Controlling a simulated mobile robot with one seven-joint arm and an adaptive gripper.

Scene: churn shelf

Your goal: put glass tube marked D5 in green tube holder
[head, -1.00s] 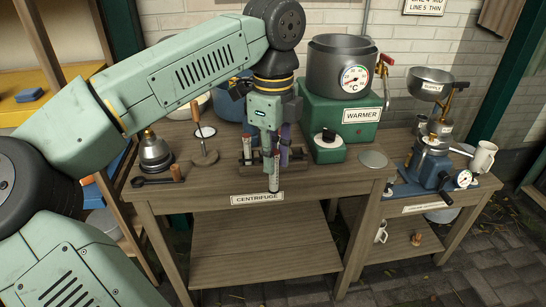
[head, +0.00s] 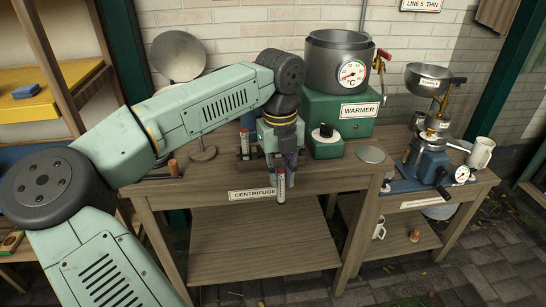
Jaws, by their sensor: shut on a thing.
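My gripper (head: 279,162) points down at the front edge of the wooden bench, beside the "CENTRIFUGE" label. It is shut on a slim glass tube (head: 281,188) with dark contents and a pale label. The tube hangs upright below the fingers, in front of the bench edge in the picture. Its marking is too small to read. Another tube (head: 245,143) stands behind and left of my gripper, seemingly in a low rack mostly hidden by my arm. I cannot make out a green tube holder.
A green warmer (head: 340,120) with a large pot and dial stands behind right, with a small green box (head: 326,147) before it. A flat disc (head: 371,154) lies to its right. A blue device (head: 430,165) and white mug (head: 480,153) stand far right.

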